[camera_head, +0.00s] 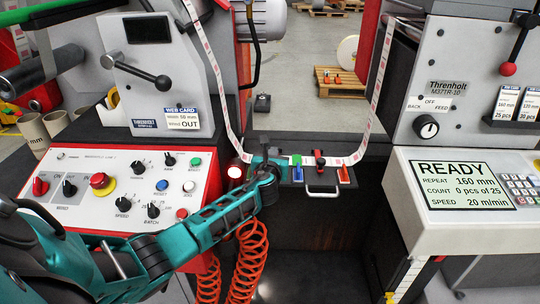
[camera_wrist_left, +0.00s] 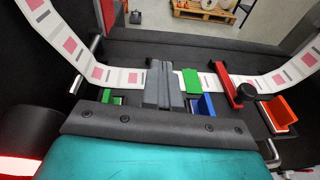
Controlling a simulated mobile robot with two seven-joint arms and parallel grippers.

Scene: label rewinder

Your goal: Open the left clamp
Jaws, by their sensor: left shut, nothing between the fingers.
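My left gripper (camera_head: 268,172) is over the splicing table in the middle of the head view. In the left wrist view its grey fingers (camera_wrist_left: 163,84) are shut together, with nothing between them, in front of the label web (camera_wrist_left: 130,77). A green part (camera_wrist_left: 193,82) shows right of the fingers, across the web; it also shows in the head view (camera_head: 296,160). It seems to be the left clamp, but the fingers hide part of that area. I cannot tell whether it is open. A red clamp arm (camera_wrist_left: 228,82) with a black knob (camera_wrist_left: 247,91) lies further right. My right gripper is not in view.
A blue tab (camera_wrist_left: 206,105) and an orange tab (camera_wrist_left: 282,112) stand along the near edge. A metal handle (camera_head: 322,193) sits below. The control panel (camera_head: 135,180) is left, the READY screen (camera_head: 462,184) right.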

